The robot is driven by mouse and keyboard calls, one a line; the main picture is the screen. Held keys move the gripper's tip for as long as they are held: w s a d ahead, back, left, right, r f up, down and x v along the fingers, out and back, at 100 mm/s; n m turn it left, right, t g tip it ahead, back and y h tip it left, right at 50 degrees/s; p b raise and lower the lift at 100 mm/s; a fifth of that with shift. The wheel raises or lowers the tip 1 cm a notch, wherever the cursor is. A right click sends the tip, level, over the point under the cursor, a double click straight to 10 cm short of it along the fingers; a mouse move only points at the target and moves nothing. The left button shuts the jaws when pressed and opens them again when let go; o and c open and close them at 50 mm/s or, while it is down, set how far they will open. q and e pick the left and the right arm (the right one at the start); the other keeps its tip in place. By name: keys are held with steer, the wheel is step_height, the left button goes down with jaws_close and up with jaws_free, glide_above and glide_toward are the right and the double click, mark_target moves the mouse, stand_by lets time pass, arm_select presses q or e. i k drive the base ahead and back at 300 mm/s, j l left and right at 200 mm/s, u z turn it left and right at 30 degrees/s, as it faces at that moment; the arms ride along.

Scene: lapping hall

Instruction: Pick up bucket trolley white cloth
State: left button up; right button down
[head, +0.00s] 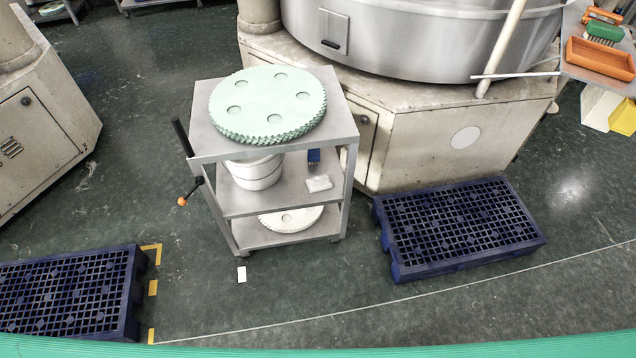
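A grey metal trolley (342,137) with three shelves stands in the middle of the head view. A small folded white cloth (319,184) lies on its middle shelf, near the right front side. White round buckets (256,174) stand on the same shelf to the left of the cloth, partly under the top shelf. A small blue item (314,156) stands just behind the cloth. Neither of my grippers shows in the head view.
Pale green toothed discs (268,100) lie on the trolley's top, and a white disc (290,219) on its bottom shelf. Blue pallets lie on the floor at right (460,228) and left (65,295). A large machine (420,130) stands behind. Floor before the trolley is mostly clear.

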mark_target(322, 182)
steer(key=i+l, duration=0.2)
steer(key=l, duration=0.15)
steer(key=i+l+u, duration=0.1)
steer(key=l, duration=0.25)
steer(key=i+l, duration=0.2)
steer(key=l, duration=0.15)
steer(key=i+l, duration=0.2)
steer(key=l, duration=0.15)
steer(key=i+l+u, duration=0.1)
steer(key=l, duration=0.25)
steer(key=i+l, duration=0.2)
steer(key=l, duration=0.15)
